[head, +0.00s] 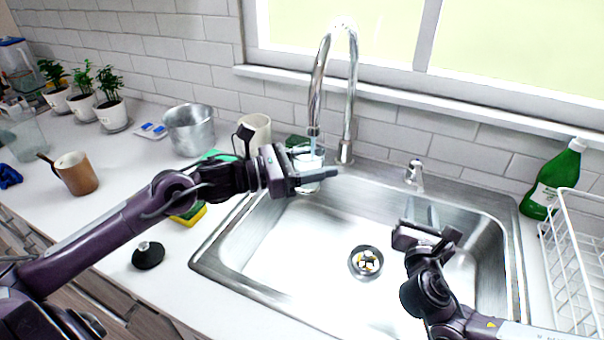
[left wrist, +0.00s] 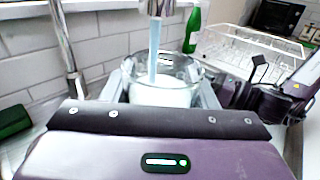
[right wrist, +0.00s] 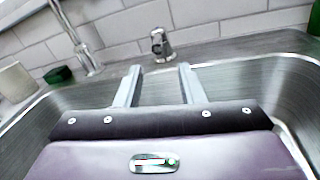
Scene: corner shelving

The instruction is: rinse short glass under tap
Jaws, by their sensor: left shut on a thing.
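The short glass (head: 308,160) is clear and partly hidden behind my left gripper (head: 318,176) in the head view. My left gripper is shut on the glass and holds it under the tap (head: 318,85). In the left wrist view, a bluish stream of water runs from the spout (left wrist: 157,8) into the glass (left wrist: 165,88), which looks roughly upright with whitish water in it. My right gripper (head: 420,212) is open and empty over the right side of the sink; its two fingers (right wrist: 158,85) stand apart in the right wrist view.
The steel sink (head: 300,235) has a drain (head: 366,262) with bits in it. A tap handle (head: 414,173) stands behind the sink. A green bottle (head: 555,180) and white rack (head: 575,255) are at right. A metal bucket (head: 190,130), copper mug (head: 75,173) and sponge (head: 190,215) are at left.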

